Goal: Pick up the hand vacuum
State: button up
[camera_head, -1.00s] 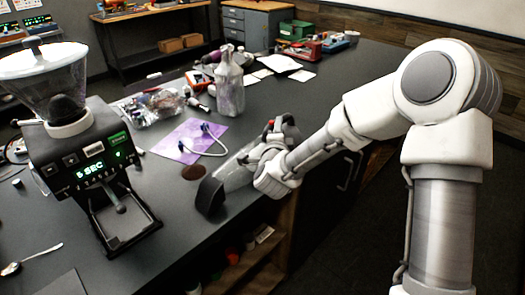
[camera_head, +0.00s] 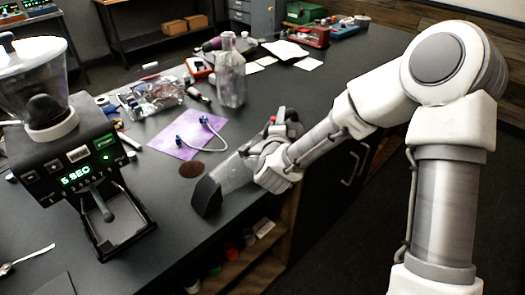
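The hand vacuum (camera_head: 234,178) lies at the front edge of the dark worktop. It has a clear body, a black nozzle (camera_head: 207,196) toward the lower left, and a dark rear end with a red part (camera_head: 273,120). The nozzle's end is near a brown patch of grounds (camera_head: 192,170). My gripper (camera_head: 266,150) is at the vacuum's rear, over its handle. My own wrist hides the fingers and most of the handle, so I cannot see whether they are closed on it.
A coffee grinder (camera_head: 80,170) with a lit display stands at the left. Open shelves (camera_head: 245,262) are below the front edge. The worktop's right part is fairly clear.

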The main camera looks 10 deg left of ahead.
grip_shut()
jog(key=shift+r, duration=0.15)
dwell(0.4)
